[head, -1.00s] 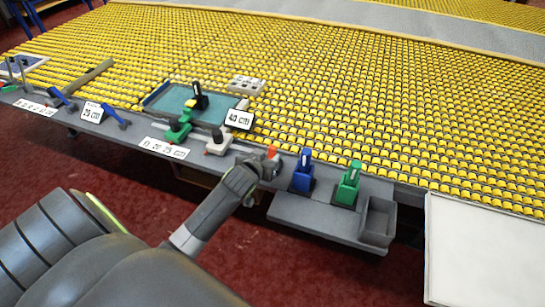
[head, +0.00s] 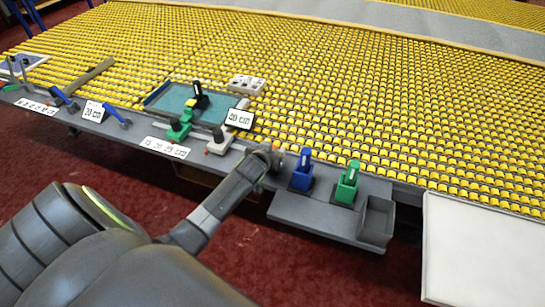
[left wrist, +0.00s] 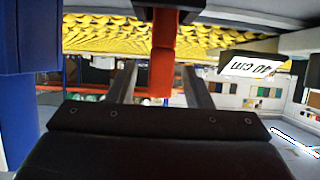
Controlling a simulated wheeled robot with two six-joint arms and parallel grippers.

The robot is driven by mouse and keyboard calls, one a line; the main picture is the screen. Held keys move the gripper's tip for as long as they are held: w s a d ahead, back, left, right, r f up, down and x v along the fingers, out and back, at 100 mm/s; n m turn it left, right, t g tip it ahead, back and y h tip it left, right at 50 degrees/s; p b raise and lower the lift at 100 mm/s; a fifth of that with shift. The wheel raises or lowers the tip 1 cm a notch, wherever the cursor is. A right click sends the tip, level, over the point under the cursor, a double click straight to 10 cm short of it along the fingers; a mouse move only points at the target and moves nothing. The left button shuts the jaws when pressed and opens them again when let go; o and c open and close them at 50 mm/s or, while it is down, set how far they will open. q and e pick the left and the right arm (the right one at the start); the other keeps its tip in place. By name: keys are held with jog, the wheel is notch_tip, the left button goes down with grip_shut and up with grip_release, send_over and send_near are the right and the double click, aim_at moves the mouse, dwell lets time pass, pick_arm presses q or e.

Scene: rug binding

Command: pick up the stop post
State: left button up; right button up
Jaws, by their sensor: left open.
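A red-orange post, which I take to be the stop post (left wrist: 162,66), stands between the two fingers of my left gripper (left wrist: 160,86) in the left wrist view. The fingers are open, with a gap on each side of the post. In the head view, my left gripper (head: 268,158) is at the front rail of the table, and it hides nearly all of the post. My right gripper is not in view.
A blue tool (head: 302,172) and a green tool (head: 347,184) stand just right of the gripper. A grey open box (head: 377,220) is beyond them. A white-grey clamp (head: 219,141) and a 40 cm sign (head: 239,118) are close on the left. Yellow rollers fill the tabletop.

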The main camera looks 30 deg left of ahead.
pick_arm(q)
grip_shut()
jog(key=shift+r, duration=0.1)
